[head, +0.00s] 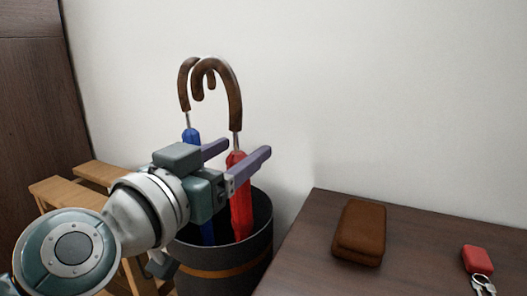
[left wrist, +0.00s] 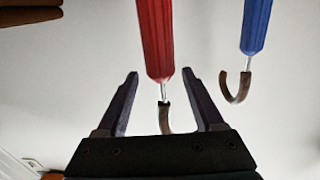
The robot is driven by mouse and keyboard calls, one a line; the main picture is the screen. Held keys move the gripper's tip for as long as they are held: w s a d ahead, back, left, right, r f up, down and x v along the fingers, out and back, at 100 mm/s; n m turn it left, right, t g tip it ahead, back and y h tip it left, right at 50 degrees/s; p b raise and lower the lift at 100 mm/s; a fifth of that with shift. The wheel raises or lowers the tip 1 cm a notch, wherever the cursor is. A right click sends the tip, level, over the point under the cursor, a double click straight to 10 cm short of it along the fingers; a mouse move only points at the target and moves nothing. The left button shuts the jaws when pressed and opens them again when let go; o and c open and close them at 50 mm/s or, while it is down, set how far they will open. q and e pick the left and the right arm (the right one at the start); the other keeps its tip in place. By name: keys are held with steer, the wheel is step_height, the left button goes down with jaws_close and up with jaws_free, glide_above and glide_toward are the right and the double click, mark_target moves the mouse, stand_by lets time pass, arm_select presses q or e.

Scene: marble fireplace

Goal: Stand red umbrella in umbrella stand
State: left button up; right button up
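The red umbrella (head: 241,212) stands nearly upright in the dark umbrella stand (head: 238,262), its brown hooked handle up. The blue umbrella (head: 190,136) stands in the same stand, left of and behind it. My left gripper (head: 248,147) is open above the stand's rim, its purple fingers either side of the red umbrella's upper part. In the left wrist view the red umbrella (left wrist: 155,40) shows upside down between the open fingers (left wrist: 160,73), with gaps on both sides. The blue umbrella (left wrist: 256,25) is outside the fingers there. My right gripper is not in view.
A dark wooden table (head: 310,270) stands right of the stand, with a brown wallet (head: 360,232) and keys with a red fob (head: 477,260) on it. A light wooden piece of furniture (head: 60,192) is at left. The white wall is close behind the umbrellas.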

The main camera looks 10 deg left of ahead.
arm_select(q)
steer(key=shift+o, duration=0.2)
steer(key=shift+s+a+p, duration=0.2)
steer(key=shift+s+p, duration=0.15)
steer(key=shift+s, duration=0.15)
steer(key=p+v, duration=0.2)
steer(key=v, duration=0.7)
steer(key=shift+p, duration=0.35)
steer(key=shift+r, duration=0.1)
